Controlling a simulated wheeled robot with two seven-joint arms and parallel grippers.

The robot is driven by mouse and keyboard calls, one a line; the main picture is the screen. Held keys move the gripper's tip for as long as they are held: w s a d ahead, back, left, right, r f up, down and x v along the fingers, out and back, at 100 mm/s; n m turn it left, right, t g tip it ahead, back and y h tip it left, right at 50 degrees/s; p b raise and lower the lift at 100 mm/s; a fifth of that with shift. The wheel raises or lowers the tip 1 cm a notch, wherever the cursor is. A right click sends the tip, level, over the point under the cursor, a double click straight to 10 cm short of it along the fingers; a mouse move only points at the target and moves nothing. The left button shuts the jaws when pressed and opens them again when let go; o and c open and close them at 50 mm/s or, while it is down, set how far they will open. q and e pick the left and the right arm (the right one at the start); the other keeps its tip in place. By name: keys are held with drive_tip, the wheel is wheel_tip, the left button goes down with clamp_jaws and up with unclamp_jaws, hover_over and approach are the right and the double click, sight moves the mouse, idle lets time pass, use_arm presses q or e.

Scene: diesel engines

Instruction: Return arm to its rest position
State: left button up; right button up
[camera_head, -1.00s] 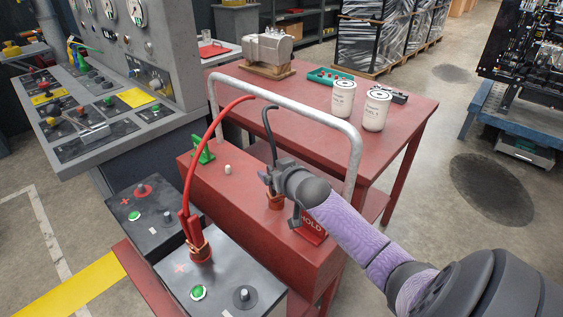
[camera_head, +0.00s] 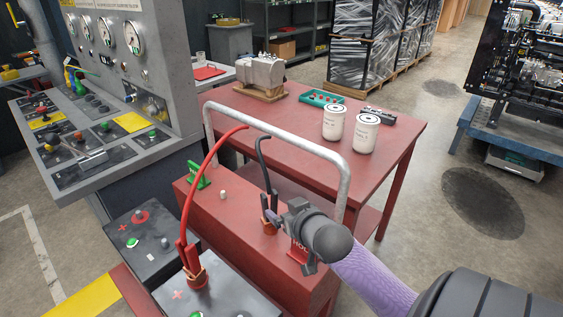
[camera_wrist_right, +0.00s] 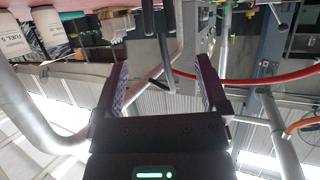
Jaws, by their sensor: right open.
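My right gripper (camera_head: 272,214) is open and empty, at the end of my purple-sleeved arm, which comes in from the lower right. It is just right of the black clamp (camera_head: 266,203) standing on the red cart box; whether they touch is hard to tell. In the right wrist view, the two fingers (camera_wrist_right: 163,82) are spread apart with dark cable or clamp parts beyond them. My left gripper is not in view.
A grey tubular handle (camera_head: 280,132) arches behind my gripper. A red clamp (camera_head: 193,266) with a red cable stands on a battery at the lower left. The red table (camera_head: 285,112) behind holds white filter cans (camera_head: 364,133). Open floor lies to the right.

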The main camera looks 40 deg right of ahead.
drive_tip(key=s+a+f+n+g+y, duration=0.25)
drive_tip(key=s+a+f+g, duration=0.2)
drive_tip(key=s+a, duration=0.55)
drive_tip(key=s+a+f+n+g+y, duration=0.25)
drive_tip(key=s+a+g, duration=0.35)
drive_tip(key=s+a, duration=0.4)
wheel_tip(320, 180, down, 19)
drive_tip(key=s+h, duration=0.1)
drive_tip(key=s, duration=0.1)
drive_tip(key=s+d+f+n+g, duration=0.1)
drive_tip(key=s+d+f+g, duration=0.1)
drive_tip(key=s+f, duration=0.8)
drive_tip(key=s, duration=0.3)
drive_tip(key=shift+d+f, duration=0.15)
drive_tip(key=shift+d, duration=0.15)
